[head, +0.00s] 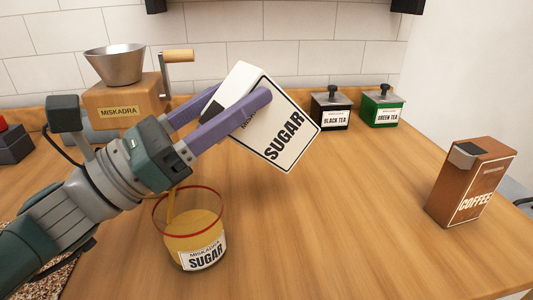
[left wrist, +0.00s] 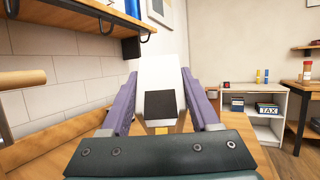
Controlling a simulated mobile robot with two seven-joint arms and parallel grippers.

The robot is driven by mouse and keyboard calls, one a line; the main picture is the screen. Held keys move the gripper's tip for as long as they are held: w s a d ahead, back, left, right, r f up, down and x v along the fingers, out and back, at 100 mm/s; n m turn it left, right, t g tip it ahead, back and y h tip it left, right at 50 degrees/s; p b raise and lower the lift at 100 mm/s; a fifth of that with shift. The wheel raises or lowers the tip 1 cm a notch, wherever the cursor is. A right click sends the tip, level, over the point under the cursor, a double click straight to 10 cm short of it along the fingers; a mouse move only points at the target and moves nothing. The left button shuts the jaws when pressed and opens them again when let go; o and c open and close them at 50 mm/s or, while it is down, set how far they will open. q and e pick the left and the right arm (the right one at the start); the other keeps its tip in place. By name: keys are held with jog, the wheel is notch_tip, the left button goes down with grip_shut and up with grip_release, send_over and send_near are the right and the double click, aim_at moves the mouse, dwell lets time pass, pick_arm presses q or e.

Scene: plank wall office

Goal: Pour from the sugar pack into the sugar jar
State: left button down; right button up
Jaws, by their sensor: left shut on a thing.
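The white sugar pack (head: 283,135) is held in the air, strongly tilted, with its dark spout end towards the lower left. My left gripper (head: 243,96) is shut on it, with purple fingers on either side. In the left wrist view the pack (left wrist: 160,75) sits between the fingers, its dark patch facing the camera and a bit of yellow below it. The clear sugar jar (head: 203,252) with a red rim stands upright below my gripper, with yellowish content inside. A thin yellowish streak comes down into the jar's left side; its upper end is hidden behind my gripper. My right gripper is not in view.
A coffee grinder (head: 125,105) stands at the back left. A black tea tin (head: 331,109) and a green tea tin (head: 382,106) stand at the back. A brown coffee pack (head: 471,182) stands at the right. The counter's middle and front right are clear.

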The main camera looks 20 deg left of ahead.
pick_arm(q)
jog(key=shift+s+a+r+t+h+b, duration=0.15)
jog(key=shift+r+t+h+b, duration=0.3)
jog(key=shift+r+b, duration=0.35)
jog(key=shift+s+a+r+t+h+b, duration=0.15)
jog(key=shift+r+t+h+b, duration=0.25)
jog(key=shift+r+b, duration=0.4)
jog(key=shift+s+a+r+t+h+b, duration=0.15)
jog(key=shift+r+t+h+b, duration=0.3)
jog(key=shift+b, duration=0.55)
jog(key=shift+s+r+t+b, duration=0.15)
jog(key=shift+r+t+b, duration=0.1)
jog(key=shift+r, duration=0.4)
jog(key=shift+s+r+t+b, duration=0.1)
jog(key=shift+r+t+b, duration=0.15)
jog(key=shift+r, duration=0.4)
dwell(0.6)
